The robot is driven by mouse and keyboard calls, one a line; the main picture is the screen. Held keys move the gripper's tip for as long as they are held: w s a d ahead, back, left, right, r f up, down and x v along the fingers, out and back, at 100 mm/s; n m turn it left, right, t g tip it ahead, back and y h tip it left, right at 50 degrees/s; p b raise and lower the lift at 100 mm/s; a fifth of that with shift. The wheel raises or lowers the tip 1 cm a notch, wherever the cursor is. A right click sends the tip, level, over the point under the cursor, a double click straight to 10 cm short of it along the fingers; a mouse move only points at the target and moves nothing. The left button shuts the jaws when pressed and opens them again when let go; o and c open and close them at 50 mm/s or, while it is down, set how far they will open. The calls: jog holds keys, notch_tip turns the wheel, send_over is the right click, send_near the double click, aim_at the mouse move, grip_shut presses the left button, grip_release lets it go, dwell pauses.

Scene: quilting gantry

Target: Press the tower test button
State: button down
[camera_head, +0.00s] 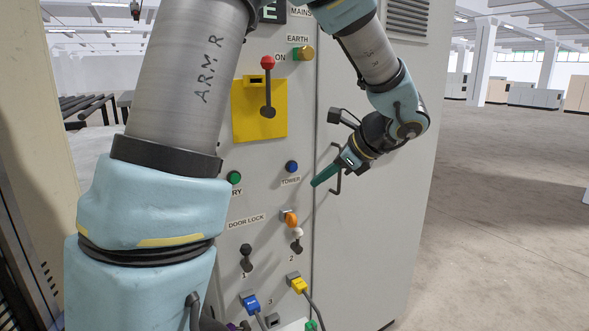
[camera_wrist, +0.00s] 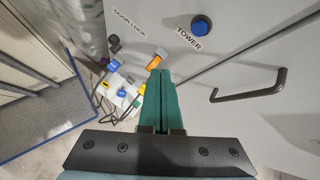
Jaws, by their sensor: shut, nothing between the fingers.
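The tower test button is a round blue button (camera_head: 292,167) on the grey cabinet panel, just above the label TOWER. It also shows in the wrist view as a blue button (camera_wrist: 202,25) near the top, above and right of my fingertips. My gripper (camera_head: 315,183) has green fingers and is shut and empty. In the head view its tips are right of the button and slightly lower, in front of the panel near the door seam. In the wrist view the closed fingers (camera_wrist: 160,75) point towards the panel, and I see no contact with the button.
A dark door handle (camera_head: 337,168) is close beside my gripper. A green button (camera_head: 234,178) is left of the blue one. Below are an orange knob (camera_head: 290,217), two door lock switches, and blue (camera_head: 251,303) and yellow (camera_head: 298,285) plugs with cables. Open floor lies at right.

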jog(key=w+a, duration=0.3)
jog(key=w, duration=0.3)
jog(key=shift+w+a+p, duration=0.15)
jog(key=shift+w+p, duration=0.15)
jog(key=shift+w, duration=0.15)
dwell(1.8)
jog(key=shift+w+a, duration=0.15)
jog(key=shift+w, duration=0.05)
jog(key=shift+w+a, duration=0.2)
jog(key=shift+w, duration=0.2)
dwell(0.8)
jog(key=shift+s, duration=0.1)
jog(key=shift+s+d, duration=0.4)
jog(key=shift+s, duration=0.3)
jog(key=s, duration=0.1)
jog(key=s+d, duration=0.1)
jog(key=s, duration=0.1)
jog(key=s+d, duration=0.1)
jog(key=shift+s, duration=0.25)
dwell(0.3)
